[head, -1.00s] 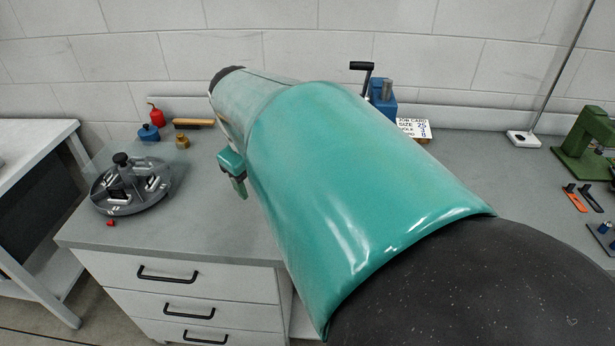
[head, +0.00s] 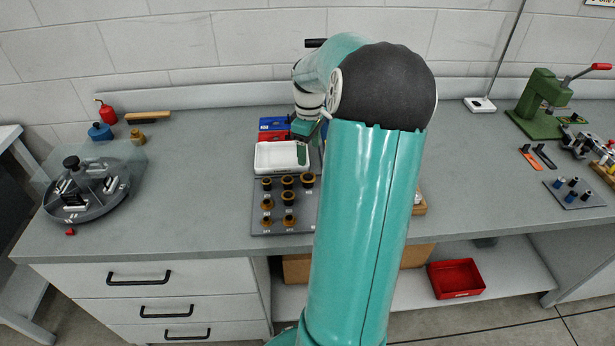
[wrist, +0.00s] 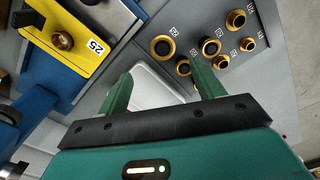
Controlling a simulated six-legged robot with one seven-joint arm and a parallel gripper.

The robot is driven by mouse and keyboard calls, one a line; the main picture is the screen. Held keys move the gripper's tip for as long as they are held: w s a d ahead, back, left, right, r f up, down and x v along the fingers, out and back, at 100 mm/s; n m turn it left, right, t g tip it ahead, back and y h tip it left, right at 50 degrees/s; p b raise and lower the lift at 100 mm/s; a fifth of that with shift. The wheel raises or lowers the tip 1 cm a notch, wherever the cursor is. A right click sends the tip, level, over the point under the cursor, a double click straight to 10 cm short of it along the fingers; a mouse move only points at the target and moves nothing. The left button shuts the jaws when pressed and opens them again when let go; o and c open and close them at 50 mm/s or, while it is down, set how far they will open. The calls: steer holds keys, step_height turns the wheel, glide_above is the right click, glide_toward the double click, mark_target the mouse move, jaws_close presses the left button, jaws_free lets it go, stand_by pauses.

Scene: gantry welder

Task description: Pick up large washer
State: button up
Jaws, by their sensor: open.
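My gripper (head: 303,143) is open above the back right of a white tray (head: 262,168) on the bench. In the wrist view, my gripper (wrist: 160,80) has its two green fingers spread over the tray (wrist: 142,72), with nothing seen held between them. A grey board (head: 258,218) in front of the tray carries several brass-rimmed, dark-centred rings (head: 288,197). The rings also show in the wrist view (wrist: 210,47), sized differently beside small labels. I cannot tell any one piece as the large washer; part of the tray is hidden by my gripper.
Blue (head: 272,124) and red bins stand behind the tray. A yellow block marked 25 (wrist: 88,62) is close to the gripper. A round grey fixture (head: 90,195) is at left, a green press (head: 540,105) at right. Bench between fixture and board is clear.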

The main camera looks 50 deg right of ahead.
mark_target(308, 176)
steer(key=f, duration=0.8)
steer(key=shift+a, duration=0.25)
steer(key=shift+f, duration=0.25)
stand_by(0.4)
steer(key=c, duration=1.1)
